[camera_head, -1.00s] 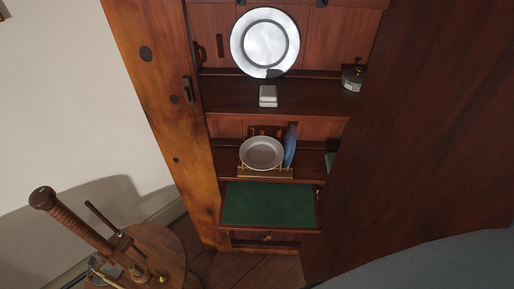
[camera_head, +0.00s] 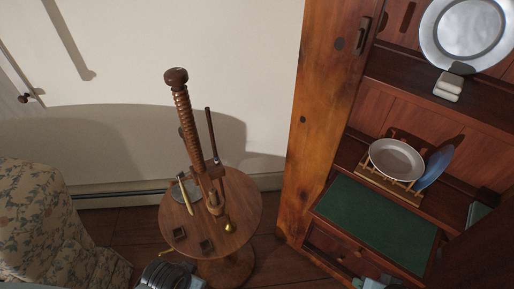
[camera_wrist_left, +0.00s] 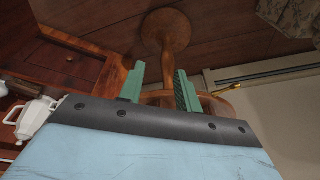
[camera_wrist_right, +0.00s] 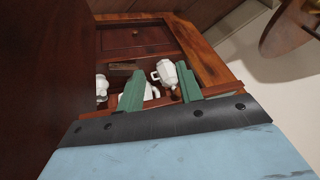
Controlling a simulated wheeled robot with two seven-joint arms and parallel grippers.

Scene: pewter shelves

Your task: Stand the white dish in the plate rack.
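A pale grey-white dish (camera_head: 397,158) stands leaning in the wooden plate rack (camera_head: 388,183) on the cabinet's lower shelf. A blue plate (camera_head: 438,165) stands just right of it. A pale round item (camera_head: 184,191) lies on the round table, partly hidden by the wooden screw press; I cannot tell what it is. My left gripper (camera_wrist_left: 161,88) is open and empty, with the round table beyond it in the left wrist view. My right gripper (camera_wrist_right: 160,88) is open and empty; white crockery (camera_wrist_right: 180,78) shows beyond it in the right wrist view.
The round table (camera_head: 240,205) carries a tall wooden screw press (camera_head: 185,110). A large pewter plate (camera_head: 465,35) and a small white block (camera_head: 448,86) are on the upper shelf. A green-topped surface (camera_head: 375,222) lies below the rack. A flowered armchair (camera_head: 45,220) is at left.

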